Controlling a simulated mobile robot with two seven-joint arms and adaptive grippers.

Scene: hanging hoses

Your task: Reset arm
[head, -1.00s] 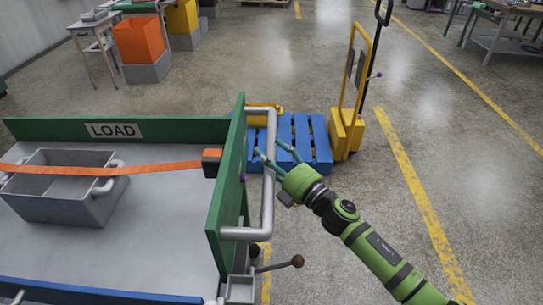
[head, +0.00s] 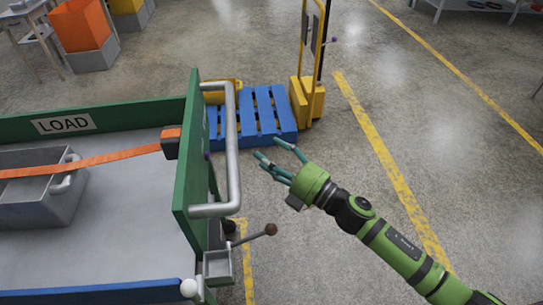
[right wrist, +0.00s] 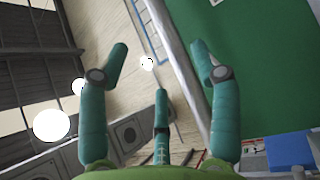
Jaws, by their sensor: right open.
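My right gripper (head: 277,163) is open and empty in the head view, with its teal fingers spread. It is to the right of the cart's grey handle (head: 233,150) and apart from it. In the right wrist view the fingers (right wrist: 160,65) are spread with nothing between them. The handle (right wrist: 180,60) and the green cart panel (right wrist: 255,75) show beyond and to the right of them. My left gripper is not in view.
A cart with a LOAD sign (head: 64,123) stands at left, carrying a grey bin (head: 40,210) under an orange strap (head: 100,162). A lever with a brown knob (head: 270,229) sticks out low. A blue pallet (head: 255,115) and yellow pallet truck (head: 308,95) stand behind. Floor at right is clear.

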